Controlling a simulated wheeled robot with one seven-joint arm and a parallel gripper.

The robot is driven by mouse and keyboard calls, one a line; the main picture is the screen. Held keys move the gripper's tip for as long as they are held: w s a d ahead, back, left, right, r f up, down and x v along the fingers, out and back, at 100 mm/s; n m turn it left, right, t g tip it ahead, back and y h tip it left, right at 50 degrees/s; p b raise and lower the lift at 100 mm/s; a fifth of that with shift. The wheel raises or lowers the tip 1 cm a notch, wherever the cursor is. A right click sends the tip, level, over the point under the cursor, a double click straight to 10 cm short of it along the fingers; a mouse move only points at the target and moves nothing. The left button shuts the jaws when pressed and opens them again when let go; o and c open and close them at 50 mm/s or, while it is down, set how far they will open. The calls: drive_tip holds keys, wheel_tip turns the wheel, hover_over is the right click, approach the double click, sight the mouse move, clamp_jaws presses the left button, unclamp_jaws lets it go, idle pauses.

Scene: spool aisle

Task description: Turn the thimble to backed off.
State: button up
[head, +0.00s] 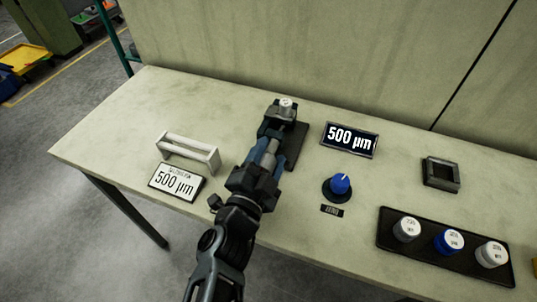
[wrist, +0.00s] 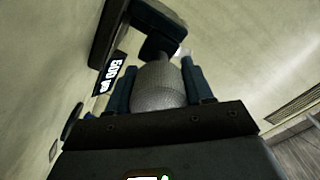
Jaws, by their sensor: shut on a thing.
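The thimble (wrist: 158,86) is a grey, finely knurled cylinder. In the wrist view it sits between the two blue-grey fingers of my gripper (wrist: 159,88), which is shut on it. In the head view my gripper (head: 268,153) lies along the dark micrometer stand (head: 296,150), and my arm hides part of the stand. The thimble's grey end (head: 271,146) shows between the fingers. A small white-topped piece (head: 286,103) sits at the far end of the micrometer. A dark display (head: 350,139) to the right reads 500 µm. A white card (head: 176,182) to the left also reads 500 µm.
A blue knob (head: 340,184) with a small label (head: 331,210) stands right of my gripper. A black tray (head: 387,237) holds three round-topped pieces at the right. A dark square frame (head: 441,186) lies behind it. A pale bracket (head: 188,153) stands left. The left bench end is clear.

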drive_tip(key=shift+n, duration=0.5)
drive_tip(key=o, duration=1)
drive_tip(key=shift+s, duration=0.1)
drive_tip(key=b+v, duration=0.1)
drive_tip(key=v, duration=0.6)
drive_tip(key=shift+s+a, duration=0.1)
drive_tip(key=shift+s, duration=0.2)
